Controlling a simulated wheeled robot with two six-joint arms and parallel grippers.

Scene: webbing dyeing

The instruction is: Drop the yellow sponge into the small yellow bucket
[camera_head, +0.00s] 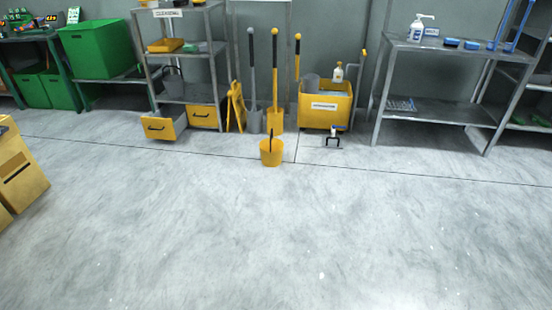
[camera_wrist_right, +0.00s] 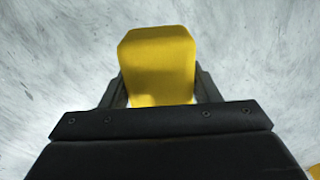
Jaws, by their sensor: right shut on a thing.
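The small yellow bucket (camera_head: 271,153) stands upright on the grey floor in the head view, with a dark handle rising above its rim. My right gripper (camera_wrist_right: 160,90) is shut on the yellow sponge (camera_wrist_right: 157,58) in the right wrist view. The sponge sits between its two dark fingers and sticks out past them, with bare floor behind it. The head view shows neither gripper, and the sponge in my grip is not seen there. My left gripper is in no view.
A yellow cart (camera_head: 325,106) and a metal shelf (camera_head: 188,75) with an open yellow drawer (camera_head: 163,126) stand behind the bucket. A metal table (camera_head: 455,52) is at the right. A yellow cabinet (camera_head: 20,165) is at the left edge. The floor before the bucket is clear.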

